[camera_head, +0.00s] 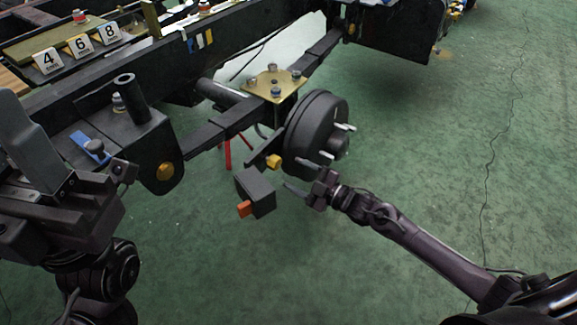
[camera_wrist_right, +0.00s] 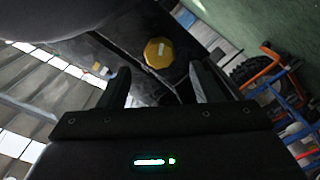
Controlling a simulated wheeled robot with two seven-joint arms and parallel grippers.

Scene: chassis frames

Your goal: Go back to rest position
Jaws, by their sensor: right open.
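My right gripper (camera_head: 294,175) reaches in from the lower right and is just below the dark wheel hub (camera_head: 312,135). Its two fingers are apart with nothing between them in the right wrist view (camera_wrist_right: 162,82). A yellow cap (camera_head: 273,161) on the chassis is close beyond the fingertips; a yellow cap (camera_wrist_right: 158,50) also shows past the fingers in the wrist view. My left gripper (camera_head: 60,190) is at the left edge, large and close to the camera. Its fingers are not clear enough to tell their opening.
The dark chassis frame (camera_head: 215,45) runs across the upper left, with a brass plate (camera_head: 272,83) on its axle. A dark block (camera_head: 258,190) with an orange tab is left of my right gripper. Number markers (camera_head: 79,45) stand at upper left. Green floor (camera_head: 450,150) is open at right.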

